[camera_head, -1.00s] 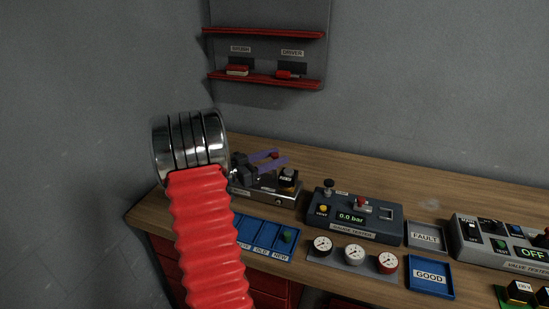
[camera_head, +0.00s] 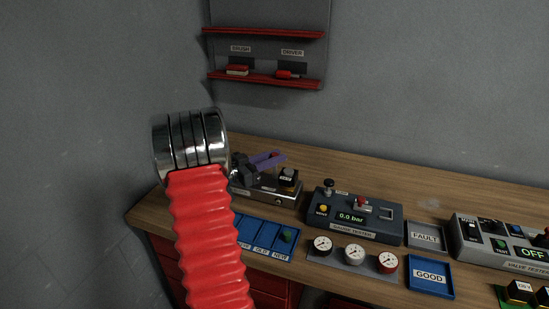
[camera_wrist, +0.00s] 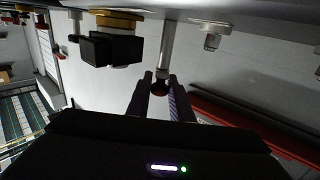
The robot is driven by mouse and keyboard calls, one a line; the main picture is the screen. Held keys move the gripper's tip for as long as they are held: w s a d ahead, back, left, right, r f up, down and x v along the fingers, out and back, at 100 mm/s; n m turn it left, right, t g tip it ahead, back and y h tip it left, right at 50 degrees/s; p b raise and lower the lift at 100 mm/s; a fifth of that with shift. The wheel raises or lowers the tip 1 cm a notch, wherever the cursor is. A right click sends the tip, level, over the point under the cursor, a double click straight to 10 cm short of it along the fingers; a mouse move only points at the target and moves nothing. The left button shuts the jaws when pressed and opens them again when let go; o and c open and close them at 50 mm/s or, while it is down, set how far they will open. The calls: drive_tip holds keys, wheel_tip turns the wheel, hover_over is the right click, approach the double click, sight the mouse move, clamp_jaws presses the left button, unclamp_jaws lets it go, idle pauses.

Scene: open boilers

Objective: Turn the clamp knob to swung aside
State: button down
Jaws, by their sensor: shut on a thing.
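My gripper (camera_head: 278,157) reaches over the metal fixture (camera_head: 268,192) at the left of the bench, its purple fingers close together. In the wrist view my gripper (camera_wrist: 160,86) is shut on a small dark round knob (camera_wrist: 159,89), which I take to be the clamp knob. The knob sits at the end of a metal post (camera_wrist: 167,45). A black block with a pale cap (camera_head: 288,175) stands on the fixture, just right of the fingers.
In the wrist view a black block with a brass collar (camera_wrist: 110,45) is left of the post. The gauge tester (camera_head: 355,215) stands right of the fixture. A blue tray (camera_head: 268,238) and several gauges lie in front. The bench behind is clear.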

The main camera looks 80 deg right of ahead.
drive_tip(key=shift+n, duration=0.3)
drive_tip(key=shift+s+n+t+h, duration=0.1)
drive_tip(key=shift+n+t+h, duration=0.85)
drive_tip(key=shift+t, duration=0.6)
drive_tip(key=shift+s+n+t+h, duration=0.1)
drive_tip(key=shift+n+t+h, duration=0.85)
drive_tip(key=shift+t, duration=0.6)
drive_tip(key=shift+n+t+h, duration=0.3)
drive_tip(key=shift+n+t, duration=0.9)
drive_tip(key=shift+t, duration=0.4)
drive_tip(key=shift+w+r+n+t, duration=0.15)
drive_tip(key=shift+n+t, duration=0.25)
drive_tip(key=shift+t, duration=0.3)
drive_tip(key=c, duration=1.6)
unclamp_jaws()
drive_tip(key=shift+o, duration=0.2)
drive_tip(key=shift+a, duration=0.1)
